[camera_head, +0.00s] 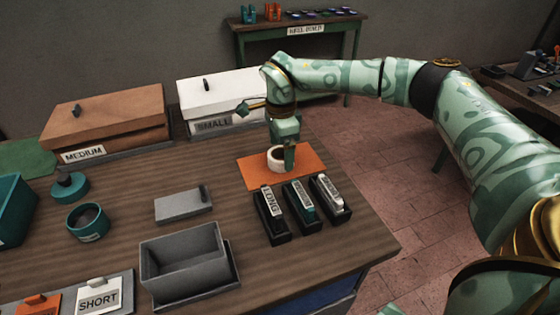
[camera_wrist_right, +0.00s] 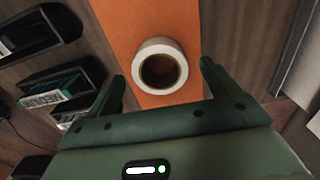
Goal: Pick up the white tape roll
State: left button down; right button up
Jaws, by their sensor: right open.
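The white tape roll (camera_head: 275,158) lies flat on an orange mat (camera_head: 310,160) near the far right edge of the table. In the right wrist view the roll (camera_wrist_right: 160,46) shows its brown core from above, just beyond the fingertips. My right gripper (camera_head: 288,160) points down at the roll and hides part of it in the head view. In the right wrist view the gripper (camera_wrist_right: 161,80) is open, with one finger to each side of the roll's line and nothing between them. My left gripper is not in view.
Three black holders (camera_head: 303,208) with labelled tools stand just in front of the mat. A white box labelled SMALL (camera_head: 215,95) is behind it, and a brown box labelled MEDIUM (camera_head: 105,115) further left. A grey bin (camera_head: 185,262) stands at the front.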

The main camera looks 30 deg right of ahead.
notch_tip(320, 180, down, 3)
jog(key=shift+r, duration=0.3)
jog(key=c, duration=1.1)
jog(key=shift+r, duration=0.1)
